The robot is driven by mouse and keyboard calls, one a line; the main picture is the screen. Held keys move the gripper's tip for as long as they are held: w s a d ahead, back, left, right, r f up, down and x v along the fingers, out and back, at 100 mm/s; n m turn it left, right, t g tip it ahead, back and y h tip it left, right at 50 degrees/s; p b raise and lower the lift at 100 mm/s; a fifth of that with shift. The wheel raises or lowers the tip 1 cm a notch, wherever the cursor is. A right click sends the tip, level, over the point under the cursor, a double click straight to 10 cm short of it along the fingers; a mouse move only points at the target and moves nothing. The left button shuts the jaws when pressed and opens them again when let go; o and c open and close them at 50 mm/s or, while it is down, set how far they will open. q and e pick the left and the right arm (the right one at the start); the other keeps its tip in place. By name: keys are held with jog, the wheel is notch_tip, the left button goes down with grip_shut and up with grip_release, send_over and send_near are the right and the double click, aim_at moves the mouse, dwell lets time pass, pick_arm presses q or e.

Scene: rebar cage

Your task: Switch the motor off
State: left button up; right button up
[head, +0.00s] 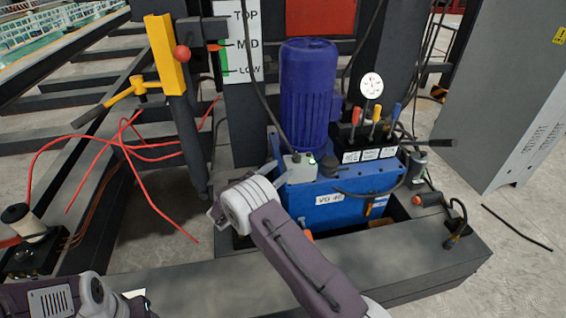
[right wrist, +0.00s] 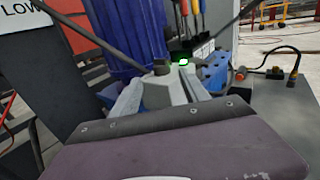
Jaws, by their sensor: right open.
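The motor (head: 308,95) is a blue ribbed upright cylinder on the blue pump unit (head: 345,197); its lower part also shows in the right wrist view (right wrist: 112,35). A small grey switch box (head: 299,170) sits at its foot, with a green-lit button (head: 310,156) on top. In the right wrist view the green light (right wrist: 183,62) is lit beside a dark knob (right wrist: 162,67). My right gripper (head: 272,172) is open and empty, close to the left front of the box. I cannot tell whether it touches. Of my left arm only links show at the lower left.
Coloured levers (head: 374,122) and a gauge (head: 372,86) stand right of the motor. A yellow post (head: 165,54) with a red knob stands left. Red cables (head: 128,148) lie at the left. A grey cabinet (head: 505,100) stands at the right. Black hoses hang nearby.

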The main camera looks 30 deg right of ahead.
aim_at(294, 159)
jog(key=b+x, duration=0.4)
jog(key=x, duration=0.4)
jog(key=shift+d+f, duration=0.1)
jog(key=shift+d, duration=0.25)
jog(key=shift+w+d, duration=0.2)
jog(key=shift+d, duration=0.1)
